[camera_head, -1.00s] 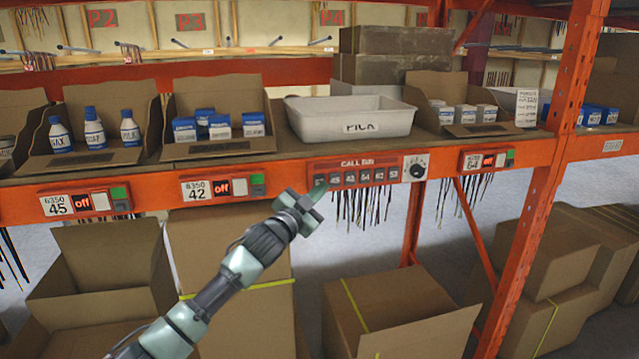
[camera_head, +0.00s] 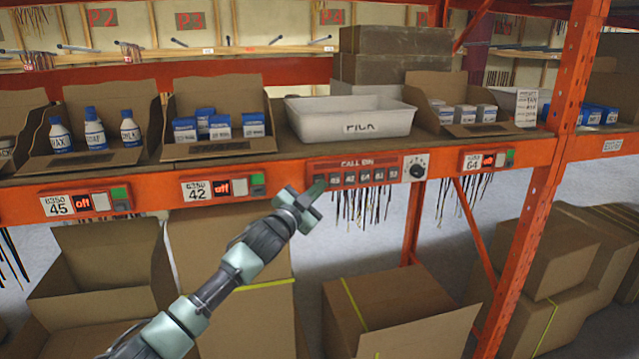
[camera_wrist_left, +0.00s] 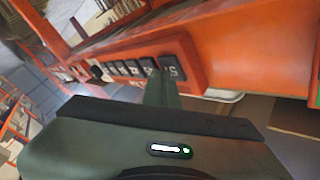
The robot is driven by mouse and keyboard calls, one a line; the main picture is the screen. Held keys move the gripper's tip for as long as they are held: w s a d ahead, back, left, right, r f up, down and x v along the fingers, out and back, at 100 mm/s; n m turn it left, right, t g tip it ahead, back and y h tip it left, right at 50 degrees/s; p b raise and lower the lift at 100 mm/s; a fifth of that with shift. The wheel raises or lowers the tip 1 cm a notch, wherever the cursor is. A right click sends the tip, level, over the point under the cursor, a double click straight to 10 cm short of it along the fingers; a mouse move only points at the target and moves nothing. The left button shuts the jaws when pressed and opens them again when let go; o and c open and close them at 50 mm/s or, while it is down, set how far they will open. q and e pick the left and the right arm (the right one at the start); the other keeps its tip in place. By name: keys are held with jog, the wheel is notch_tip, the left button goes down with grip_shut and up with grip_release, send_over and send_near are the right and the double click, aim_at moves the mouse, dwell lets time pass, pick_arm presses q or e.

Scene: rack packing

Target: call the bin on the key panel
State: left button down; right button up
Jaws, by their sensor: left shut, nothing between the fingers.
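The orange key panel (camera_head: 340,164), marked CALL BIN, is on the shelf's front beam below the white bin (camera_head: 350,120). It has a row of dark numbered keys (camera_head: 364,177) and a round black knob (camera_head: 417,167). My left gripper (camera_head: 317,187) is shut and empty, with its tip at the panel's left end, covering the leftmost key. In the left wrist view, the narrow shut fingers (camera_wrist_left: 161,88) point up at the keys, close to the nearest key (camera_wrist_left: 173,69). I cannot tell whether they touch. My right gripper is out of view.
Cardboard trays with bottles (camera_head: 95,135) and blue-white boxes (camera_head: 218,127) stand left of the bin. Smaller label panels (camera_head: 222,187) sit on the same beam. Open cartons (camera_head: 400,310) stand below. An orange upright (camera_head: 545,190) rises at right.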

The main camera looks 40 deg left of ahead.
pick_arm(q)
jog(key=shift+w+a, duration=0.1)
jog(key=shift+a, duration=0.05)
dwell(0.4)
jog(key=shift+s+d, duration=0.55)
jog(key=shift+d, duration=0.05)
jog(key=shift+d, duration=0.15)
jog(key=s+d, duration=0.1)
jog(key=s+d+p, duration=0.1)
jog(key=s+d, duration=0.1)
jog(key=shift+s+d, duration=0.15)
jog(key=shift+d, duration=0.15)
jog(key=shift+f, duration=0.15)
dwell(0.8)
